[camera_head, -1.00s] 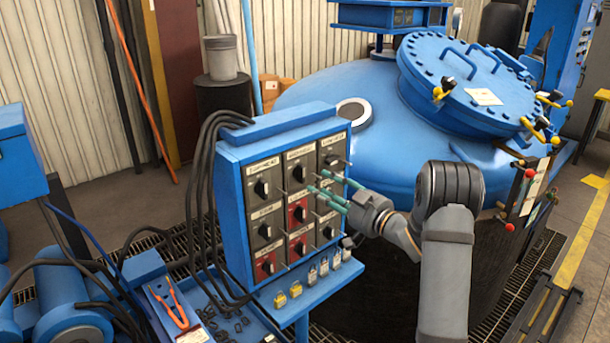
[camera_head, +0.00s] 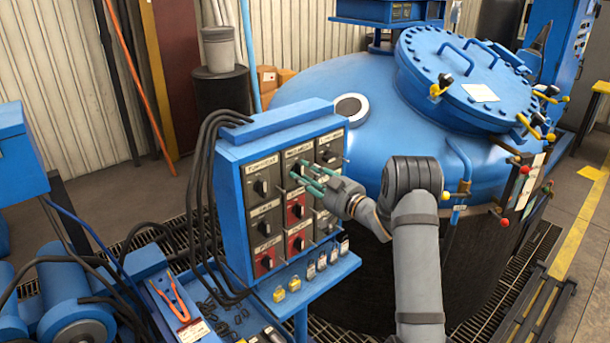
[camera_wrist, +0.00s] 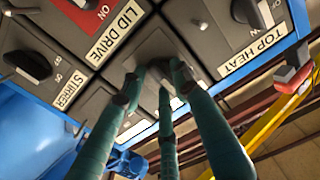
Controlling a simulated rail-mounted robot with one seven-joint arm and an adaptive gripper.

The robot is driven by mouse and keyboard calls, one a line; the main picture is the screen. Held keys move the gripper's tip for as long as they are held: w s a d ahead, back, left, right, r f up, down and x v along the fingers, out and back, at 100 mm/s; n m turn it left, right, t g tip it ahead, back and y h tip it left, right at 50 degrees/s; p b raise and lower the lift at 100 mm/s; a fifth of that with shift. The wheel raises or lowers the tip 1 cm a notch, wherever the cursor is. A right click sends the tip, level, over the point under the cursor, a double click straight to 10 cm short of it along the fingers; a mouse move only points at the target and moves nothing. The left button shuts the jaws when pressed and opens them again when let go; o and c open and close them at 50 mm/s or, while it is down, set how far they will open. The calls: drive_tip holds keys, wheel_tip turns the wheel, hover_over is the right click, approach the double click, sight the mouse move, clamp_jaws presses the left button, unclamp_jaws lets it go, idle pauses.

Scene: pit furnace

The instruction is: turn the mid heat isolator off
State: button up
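The blue isolator panel (camera_head: 231,199) carries rows of dark rotary switches on grey and red plates. The mid heat isolator (camera_head: 291,172) appears to be the top-middle switch. My gripper (camera_head: 301,175) has its teal fingers at this switch, partly covering it. In the wrist view, the gripper (camera_wrist: 158,80) has its fingertips at the plate between the TOP HEAT switch (camera_wrist: 254,12) and the LID DRIVE plate (camera_wrist: 82,14). The fingers hide most of the switch and its label, so its setting and the grip on it cannot be told.
The STIRRER switch (camera_wrist: 30,66) is close on the left in the wrist view. A big blue furnace vessel (camera_head: 330,92) stands behind.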

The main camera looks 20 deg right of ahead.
drive_tip(key=c, duration=0.6)
clamp_jaws()
drive_tip(key=shift+f+n+b, duration=0.15)
drive_tip(key=shift+n+b, duration=0.15)
drive_tip(key=shift+b, duration=0.45)
drive_tip(key=shift+a+r+n+b, duration=0.1)
drive_tip(key=shift+r+n+b, duration=0.1)
drive_tip(key=shift+n+b, duration=3.05)
drive_tip(key=shift+d+r+n+b, duration=0.15)
drive_tip(key=shift+n+b, duration=2.35)
drive_tip(key=shift+b, duration=1.5)
drive_tip(key=shift+a+r+n+b, duration=0.15)
drive_tip(key=shift+r+n+b, duration=0.05)
drive_tip(key=shift+n+b, duration=3.05)
drive_tip(key=shift+b, duration=0.45)
drive_tip(key=o, duration=0.8)
unclamp_jaws()
